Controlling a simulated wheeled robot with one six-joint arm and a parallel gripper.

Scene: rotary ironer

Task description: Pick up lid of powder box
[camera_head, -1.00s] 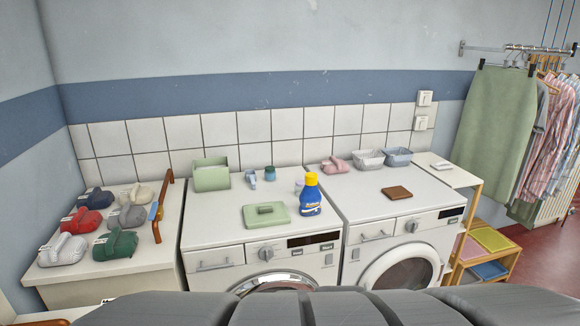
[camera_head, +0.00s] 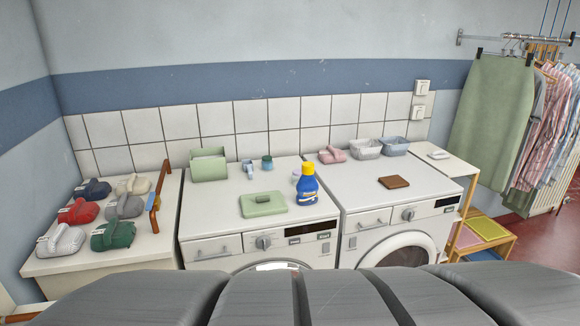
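The lid (camera_head: 263,204) is a flat, pale green rectangle with a raised handle. It lies on top of the left washing machine (camera_head: 222,225), near its front edge. The powder box (camera_head: 209,165) is pale green and stands open at the back left of the same machine, close to the tiled wall. A blue bottle with a yellow cap (camera_head: 307,187) stands upright just right of the lid. My gripper does not show in this view.
A second washing machine (camera_head: 370,195) adjoins on the right, with a brown block (camera_head: 393,182), a pink iron-like item (camera_head: 332,154) and baskets (camera_head: 366,149). Small cups (camera_head: 266,162) stand behind the lid.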

